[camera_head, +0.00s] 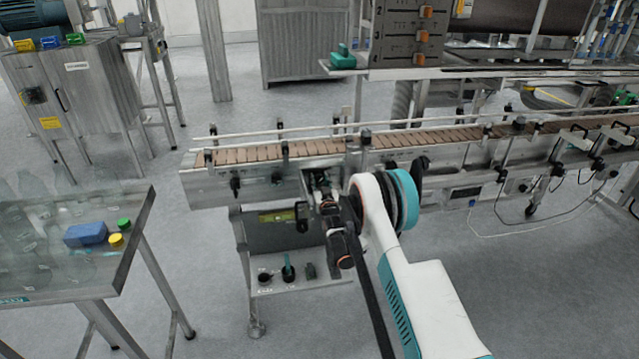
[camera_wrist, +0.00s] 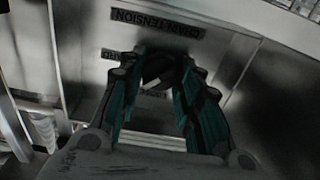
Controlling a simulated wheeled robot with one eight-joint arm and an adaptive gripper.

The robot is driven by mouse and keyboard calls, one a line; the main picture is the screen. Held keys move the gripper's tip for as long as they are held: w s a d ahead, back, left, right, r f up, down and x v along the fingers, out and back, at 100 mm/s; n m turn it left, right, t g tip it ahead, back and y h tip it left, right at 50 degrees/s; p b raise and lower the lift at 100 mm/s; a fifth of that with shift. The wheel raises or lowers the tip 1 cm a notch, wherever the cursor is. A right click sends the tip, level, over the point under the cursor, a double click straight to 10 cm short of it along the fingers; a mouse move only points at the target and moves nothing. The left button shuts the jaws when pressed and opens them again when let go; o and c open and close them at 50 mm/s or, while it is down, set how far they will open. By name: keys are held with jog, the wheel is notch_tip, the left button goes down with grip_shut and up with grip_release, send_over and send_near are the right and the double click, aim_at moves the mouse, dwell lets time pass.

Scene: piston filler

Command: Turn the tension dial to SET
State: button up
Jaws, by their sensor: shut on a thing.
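The tension dial (camera_wrist: 157,72) is a dark round knob with a pale mark. It sits on a metal panel by an upside-down plate (camera_wrist: 155,23) that reads CHAIN TENSION. My gripper (camera_wrist: 155,80) is shut on the dial, with one teal-padded finger on each side of it. Small labels flank the dial, partly covered by the fingers, so I cannot tell where the mark points. In the head view my gripper (camera_head: 318,183) is at the conveyor's near side, and the dial is hidden there.
The conveyor (camera_head: 330,147) runs across behind my arm. Below my gripper is a grey box with a small control panel (camera_head: 290,278) bearing several knobs. A table (camera_head: 130,240) with a blue block (camera_head: 86,234) and glassware stands at left. Open floor lies between them.

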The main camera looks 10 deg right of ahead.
jog(key=o, duration=1)
jog(key=shift+o, duration=0.2)
jog(key=s, duration=0.7)
jog(key=shift+s, duration=0.3)
